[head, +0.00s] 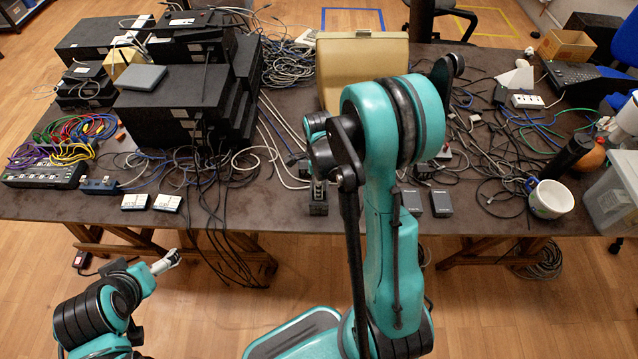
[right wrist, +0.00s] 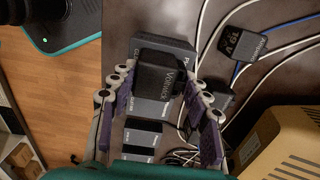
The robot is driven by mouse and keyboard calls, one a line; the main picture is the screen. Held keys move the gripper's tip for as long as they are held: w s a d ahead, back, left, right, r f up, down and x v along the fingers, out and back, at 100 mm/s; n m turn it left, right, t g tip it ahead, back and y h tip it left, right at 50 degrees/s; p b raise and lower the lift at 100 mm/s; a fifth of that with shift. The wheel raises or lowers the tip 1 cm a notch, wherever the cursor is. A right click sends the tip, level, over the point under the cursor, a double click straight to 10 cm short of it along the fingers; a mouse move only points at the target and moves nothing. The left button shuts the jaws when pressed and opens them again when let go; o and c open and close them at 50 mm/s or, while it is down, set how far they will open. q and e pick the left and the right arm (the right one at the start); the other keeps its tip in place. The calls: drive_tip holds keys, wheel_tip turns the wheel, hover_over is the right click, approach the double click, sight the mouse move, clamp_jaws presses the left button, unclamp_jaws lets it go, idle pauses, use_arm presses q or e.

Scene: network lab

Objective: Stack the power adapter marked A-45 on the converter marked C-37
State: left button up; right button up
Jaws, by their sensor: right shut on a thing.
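In the right wrist view, my right gripper (right wrist: 163,88) is shut on a black power adapter (right wrist: 160,80) with pale print. The print is too small to read surely as A-45. A larger dark grey box (right wrist: 165,50), possibly the converter, lies under and beyond the held adapter, partly covered by it; its mark is not clearly legible. I cannot tell whether the two touch. In the head view, my right gripper (head: 318,187) is just above a dark box (head: 318,209) near the table's front edge. My left gripper (head: 165,262) hangs in front of the table; its jaws are unclear.
Two dark boxes (head: 411,201) (head: 440,204) lie right of my right arm. Another black adapter (right wrist: 243,45) lies among cables in the right wrist view. A beige case (head: 345,60) stands behind. Stacked black units (head: 185,105) fill the left; a white mug (head: 550,200) stands right.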

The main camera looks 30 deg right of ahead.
drive_tip(key=o, duration=1.3)
drive_tip(key=shift+c, duration=0.2)
drive_tip(key=shift+r+p, duration=0.3)
drive_tip(key=shift+p, duration=0.05)
wheel_tip(320, 180, up, 12)
drive_tip(key=f+p, duration=0.1)
drive_tip(key=p, duration=0.2)
drive_tip(key=s+a+r+n+t, duration=0.3)
drive_tip(key=s+a+r+n, duration=0.2)
drive_tip(key=n, duration=0.7)
drive_tip(key=s+a+r+n+t, duration=0.4)
drive_tip(key=s+a+r+n, duration=0.1)
drive_tip(key=n, duration=0.7)
drive_tip(key=shift+s+a+r, duration=0.3)
drive_tip(key=shift+s+r, duration=0.2)
drive_tip(key=shift+r, duration=0.15)
